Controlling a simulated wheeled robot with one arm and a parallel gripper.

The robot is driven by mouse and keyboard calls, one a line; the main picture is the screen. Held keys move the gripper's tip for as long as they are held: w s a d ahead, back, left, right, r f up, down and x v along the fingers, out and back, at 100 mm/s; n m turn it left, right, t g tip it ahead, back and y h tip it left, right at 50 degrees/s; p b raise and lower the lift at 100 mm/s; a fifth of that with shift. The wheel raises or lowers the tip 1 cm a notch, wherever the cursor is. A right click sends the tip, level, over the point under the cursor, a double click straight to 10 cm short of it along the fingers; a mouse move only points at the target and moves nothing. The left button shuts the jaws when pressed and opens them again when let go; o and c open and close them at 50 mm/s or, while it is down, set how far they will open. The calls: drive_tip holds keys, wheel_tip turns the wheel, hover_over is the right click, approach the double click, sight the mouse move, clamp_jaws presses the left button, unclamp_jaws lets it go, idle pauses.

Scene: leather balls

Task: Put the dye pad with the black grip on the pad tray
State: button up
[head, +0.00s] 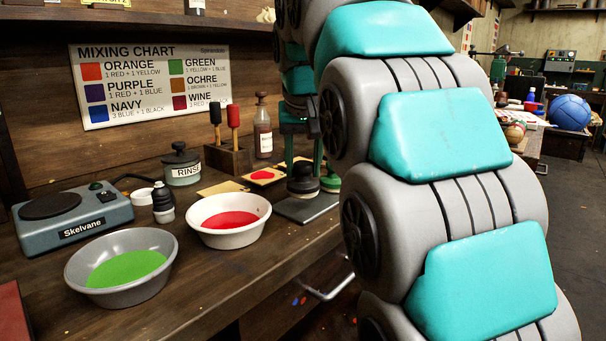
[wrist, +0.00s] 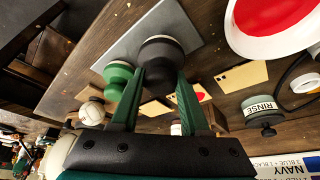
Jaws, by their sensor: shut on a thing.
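My gripper (head: 304,150) points down at the bench and is shut on the dye pad with the black grip (head: 303,180). In the wrist view the black grip (wrist: 163,58) sits between the two green fingers (wrist: 158,85). The pad tray is a flat grey plate (head: 312,210), also in the wrist view (wrist: 185,22). The held pad overlaps the tray in both views; I cannot tell whether it touches it. A green-gripped pad (wrist: 118,76) is close beside the held pad, partly hidden in the head view (head: 330,182).
A white bowl of red dye (head: 230,219) and a grey bowl of green dye (head: 122,267) stand left of the tray. Behind are a rinse jar (head: 182,166), a brush block (head: 228,160), a bottle (head: 263,130) and tan cards (head: 222,188). A hot plate (head: 75,212) is far left.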

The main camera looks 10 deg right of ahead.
sight(303, 164)
drive_tip(key=shift+f, duration=1)
drive_tip(key=shift+f, duration=0.1)
drive_tip(key=o, duration=1.2)
drive_tip(key=shift+p+v, duration=0.55)
drive_tip(key=shift+v, duration=2.95)
drive_tip(key=shift+s+r, duration=0.1)
drive_tip(key=shift+r, duration=0.3)
